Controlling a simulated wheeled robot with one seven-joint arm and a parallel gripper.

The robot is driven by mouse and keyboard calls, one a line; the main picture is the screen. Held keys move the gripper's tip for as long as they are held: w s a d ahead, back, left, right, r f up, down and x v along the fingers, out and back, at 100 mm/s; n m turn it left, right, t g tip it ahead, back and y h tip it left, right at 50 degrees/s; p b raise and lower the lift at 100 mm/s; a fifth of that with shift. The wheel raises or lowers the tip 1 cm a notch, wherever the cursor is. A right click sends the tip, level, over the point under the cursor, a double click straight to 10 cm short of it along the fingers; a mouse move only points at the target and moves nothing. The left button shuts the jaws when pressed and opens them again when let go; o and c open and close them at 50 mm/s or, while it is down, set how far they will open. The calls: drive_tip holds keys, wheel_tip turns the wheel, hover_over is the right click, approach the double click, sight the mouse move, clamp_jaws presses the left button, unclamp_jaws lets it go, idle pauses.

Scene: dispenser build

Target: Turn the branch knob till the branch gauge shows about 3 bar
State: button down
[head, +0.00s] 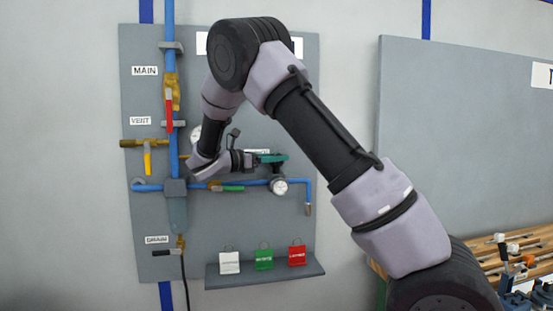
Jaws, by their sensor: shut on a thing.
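The grey panel (220,240) carries a blue branch pipe (308,190) running right from the main pipe. The branch gauge (280,187) is a small round white dial on that pipe; its needle is too small to read. My gripper (277,160) is just above the gauge, with its teal fingers shut at the place of the branch knob. The knob itself is hidden by the fingers, so its angle cannot be told.
The red main handle (169,112), yellow vent handle (147,160) and green branch handle (233,188) are to the left. A shelf (265,278) below holds white, green and red tags. A cluttered bench (520,245) stands at right.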

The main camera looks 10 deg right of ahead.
drive_tip(key=c, duration=0.6)
unclamp_jaws()
drive_tip(key=shift+a, duration=0.1)
drive_tip(key=v, duration=1)
drive_tip(key=shift+s+a, duration=0.15)
drive_tip(key=shift+a, duration=0.15)
drive_tip(key=shift+s, duration=0.1)
